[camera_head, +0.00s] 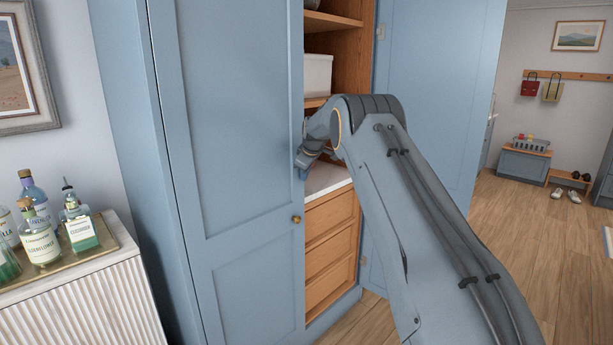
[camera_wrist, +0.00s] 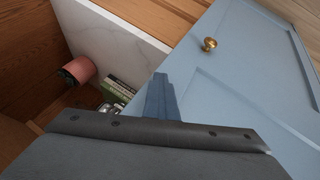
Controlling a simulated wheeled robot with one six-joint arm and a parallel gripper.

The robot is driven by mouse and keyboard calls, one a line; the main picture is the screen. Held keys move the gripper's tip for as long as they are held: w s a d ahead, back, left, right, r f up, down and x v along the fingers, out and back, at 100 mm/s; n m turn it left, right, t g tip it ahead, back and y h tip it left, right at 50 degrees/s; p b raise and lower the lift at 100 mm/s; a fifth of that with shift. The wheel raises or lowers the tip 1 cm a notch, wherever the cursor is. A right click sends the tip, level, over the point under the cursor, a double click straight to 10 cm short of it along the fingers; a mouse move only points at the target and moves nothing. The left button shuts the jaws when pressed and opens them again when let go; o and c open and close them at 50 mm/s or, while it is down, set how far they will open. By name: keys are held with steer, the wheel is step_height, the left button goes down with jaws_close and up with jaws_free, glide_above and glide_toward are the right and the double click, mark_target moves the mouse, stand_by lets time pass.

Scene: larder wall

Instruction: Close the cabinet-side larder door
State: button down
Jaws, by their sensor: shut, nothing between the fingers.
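The cabinet-side larder door (camera_head: 235,120) is the blue panelled door on the left in the head view. My gripper (camera_head: 303,166) is shut and empty, at the door's free edge above the knob. In the wrist view its fingers (camera_wrist: 160,98) overlap the door edge; I cannot tell whether they touch it.
The other larder door (camera_head: 440,100) stands wide open at the right. The open half shows a white bin (camera_head: 318,75), a marble worktop (camera_head: 325,179) and wooden drawers (camera_head: 330,235). A fluted cabinet (camera_head: 85,305) with bottles stands at the left. Free floor (camera_head: 540,225) lies at the right.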

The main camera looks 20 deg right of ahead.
steer(key=shift+w+a+r, duration=0.35)
steer(key=shift+a+r, duration=0.05)
steer(key=shift+a, duration=0.05)
steer(key=s+d+r+b, duration=0.2)
steer(key=s+d+r, duration=0.45)
steer(key=d, duration=0.25)
steer(key=s+a+f+m+g, duration=0.15)
steer(key=s+a, duration=0.25)
steer(key=s, duration=0.4)
steer(key=s+a+f+m+g, duration=0.1)
steer(key=s+a+f+m, duration=0.2)
steer(key=s, duration=0.4)
steer(key=s+a+f+g, duration=0.1)
steer(key=s+a+f, duration=0.1)
steer(key=s+a, duration=0.45)
steer(key=s+a+f+m, duration=0.1)
steer(key=s+f, duration=0.2)
steer(key=s, duration=0.8)
steer(key=s+a+f+m+g, duration=0.1)
steer(key=s+a+f+m, duration=0.1)
steer(key=s, duration=0.9)
steer(key=s+a+f+m+g, duration=0.1)
steer(key=s+a+f, duration=0.1)
steer(key=s, duration=0.9)
steer(key=shift+s+f, duration=0.15)
steer(key=shift+f, duration=0.65)
steer(key=shift+d+g, duration=0.15)
steer(key=shift+g, duration=0.1)
